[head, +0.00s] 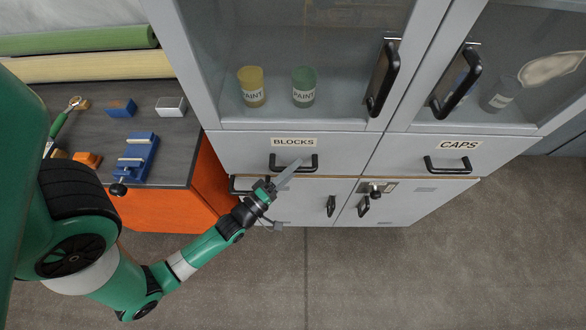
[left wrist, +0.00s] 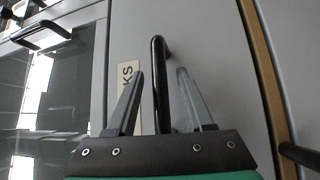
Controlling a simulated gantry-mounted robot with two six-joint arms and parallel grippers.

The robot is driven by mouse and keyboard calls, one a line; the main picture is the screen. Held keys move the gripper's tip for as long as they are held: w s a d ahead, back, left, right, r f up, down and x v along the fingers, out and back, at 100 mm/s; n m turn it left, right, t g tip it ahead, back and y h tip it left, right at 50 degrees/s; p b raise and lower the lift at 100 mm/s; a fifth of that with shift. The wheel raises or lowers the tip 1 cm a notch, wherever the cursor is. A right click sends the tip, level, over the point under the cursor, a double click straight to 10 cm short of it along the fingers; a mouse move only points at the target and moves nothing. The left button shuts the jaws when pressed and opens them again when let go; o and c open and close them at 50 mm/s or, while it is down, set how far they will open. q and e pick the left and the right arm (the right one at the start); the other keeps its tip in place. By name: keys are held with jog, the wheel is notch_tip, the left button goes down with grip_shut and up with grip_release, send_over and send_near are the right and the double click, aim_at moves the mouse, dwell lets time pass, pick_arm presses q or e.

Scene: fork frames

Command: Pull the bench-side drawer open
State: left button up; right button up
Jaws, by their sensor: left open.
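The drawer (head: 237,151) labelled BLOCKS is the one nearest the bench, and its grey front looks flush with the cabinet. Its black bar handle (head: 310,170) faces me. My left gripper (head: 291,171) is at this handle, with its fingers reaching toward the drawer front. In the left wrist view the handle (left wrist: 157,95) stands between the two open fingers of my left gripper (left wrist: 161,73), with a visible gap on the right side. The label (left wrist: 127,77) is partly hidden by a finger. My right gripper does not show.
The CAPS drawer (head: 430,155) is to the right. Glass doors with black handles (head: 383,78) are above, and lower doors (head: 312,210) below. The bench (head: 185,150) at left holds a blue vise (head: 138,157) and blocks. Floor at the right is clear.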

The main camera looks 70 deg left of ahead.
pick_arm(q)
grip_shut()
dwell(1.4)
